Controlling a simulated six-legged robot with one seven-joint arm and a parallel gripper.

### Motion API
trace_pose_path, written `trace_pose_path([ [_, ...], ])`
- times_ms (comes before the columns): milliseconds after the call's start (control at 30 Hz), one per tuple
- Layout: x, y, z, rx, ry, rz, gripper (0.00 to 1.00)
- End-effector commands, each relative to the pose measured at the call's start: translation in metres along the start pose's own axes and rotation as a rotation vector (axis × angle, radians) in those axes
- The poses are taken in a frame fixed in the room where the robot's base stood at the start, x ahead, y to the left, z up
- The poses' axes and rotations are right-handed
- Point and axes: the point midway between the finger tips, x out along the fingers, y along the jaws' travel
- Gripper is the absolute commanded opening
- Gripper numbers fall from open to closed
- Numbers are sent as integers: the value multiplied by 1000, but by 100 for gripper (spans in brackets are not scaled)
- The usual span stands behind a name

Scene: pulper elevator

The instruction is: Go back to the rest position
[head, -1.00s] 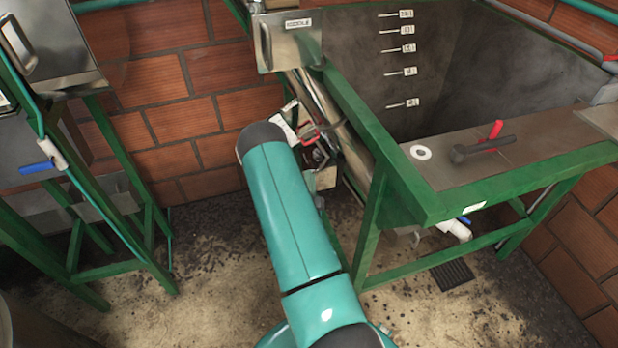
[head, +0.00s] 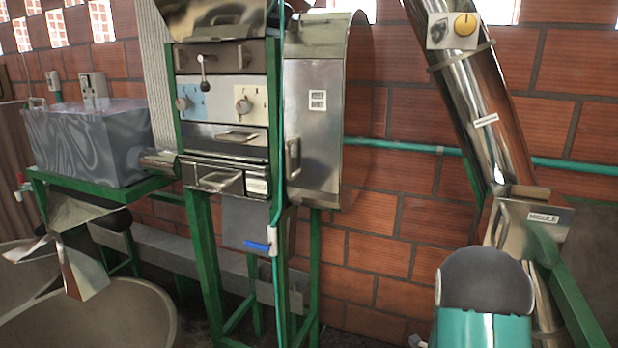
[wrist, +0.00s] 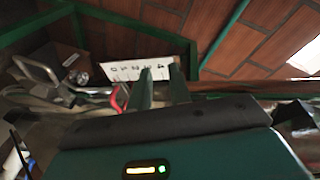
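My gripper (wrist: 162,78) shows in the wrist view, with two dark fingers standing apart and nothing held between them. Behind the fingertips is a white plate with dark marks (wrist: 135,69), and a small red part (wrist: 119,97) lies left of the fingers. In the head view only a teal and dark grey piece of my arm shows, at the lower right in front of the steel tube's foot. My gripper is outside the head view.
A steel pulper machine (head: 315,120) on green legs stands left of centre, with a blue-handled valve (head: 257,246). A slanted steel tube (head: 482,110) rises at the right from a box labelled MIDDLE (head: 530,222). A large round tub (head: 110,310) is lower left. Brick wall lies behind.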

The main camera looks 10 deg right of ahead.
Motion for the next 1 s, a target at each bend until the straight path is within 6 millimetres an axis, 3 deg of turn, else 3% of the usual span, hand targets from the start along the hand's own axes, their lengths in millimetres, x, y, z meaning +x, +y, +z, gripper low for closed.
trace_pose_path([
  [33, -6, -22, 4, -20, -44, 10, 20],
  [267, -47, -92, 28, -171, -272, 67, 20],
  [500, -118, -151, 43, -381, -518, 75, 20],
  [733, -204, -186, 43, -626, -742, 41, 20],
  [1000, -314, -196, 21, -952, -973, -25, 20],
])
